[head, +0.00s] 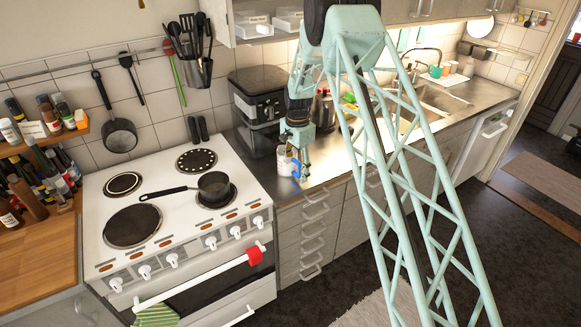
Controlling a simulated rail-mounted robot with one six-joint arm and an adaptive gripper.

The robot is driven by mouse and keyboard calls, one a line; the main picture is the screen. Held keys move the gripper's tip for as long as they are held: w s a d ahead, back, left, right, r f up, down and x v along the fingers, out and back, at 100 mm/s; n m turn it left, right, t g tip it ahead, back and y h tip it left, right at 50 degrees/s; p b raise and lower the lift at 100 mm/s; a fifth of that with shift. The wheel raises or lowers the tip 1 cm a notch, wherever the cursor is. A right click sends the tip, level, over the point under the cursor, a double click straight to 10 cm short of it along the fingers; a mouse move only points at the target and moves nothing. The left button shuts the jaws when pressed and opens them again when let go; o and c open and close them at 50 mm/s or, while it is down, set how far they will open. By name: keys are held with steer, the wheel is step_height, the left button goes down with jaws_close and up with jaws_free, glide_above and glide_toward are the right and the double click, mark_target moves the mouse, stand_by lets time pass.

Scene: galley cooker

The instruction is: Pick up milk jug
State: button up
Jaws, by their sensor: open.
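A small white container (284,160), which looks like the milk jug, stands on the metal counter between the cooker and the sink. A blue patch shows at its right side, and I cannot tell whether this is its handle or a separate thing. My gripper (302,165) points down just to the right of the container, close to it. Its jaws are open with nothing clearly held. The gripper covers part of the container's right side. I cannot tell whether they touch.
The white cooker (180,205) with a small black saucepan (213,186) is at the left. A black appliance (258,100) stands behind the container. A dark kettle (323,112) stands behind my gripper. The sink (440,97) lies to the right. Counter in front looks clear.

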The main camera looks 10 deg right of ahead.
mark_target(297, 161)
steer(key=shift+c, duration=0.2)
stand_by(0.3)
steer(key=c, duration=1.2)
steer(key=shift+r, duration=0.15)
steer(key=shift+r, duration=1.75)
steer(key=s+a+b, duration=0.1)
steer(key=s+a, duration=0.2)
steer(key=s, duration=0.4)
steer(key=s+a+r+b, duration=0.1)
steer(key=s+a, duration=0.2)
steer(key=s, duration=0.4)
steer(key=shift+s+a+r, duration=0.15)
steer(key=shift+s+a, duration=0.05)
steer(key=shift+s, duration=0.15)
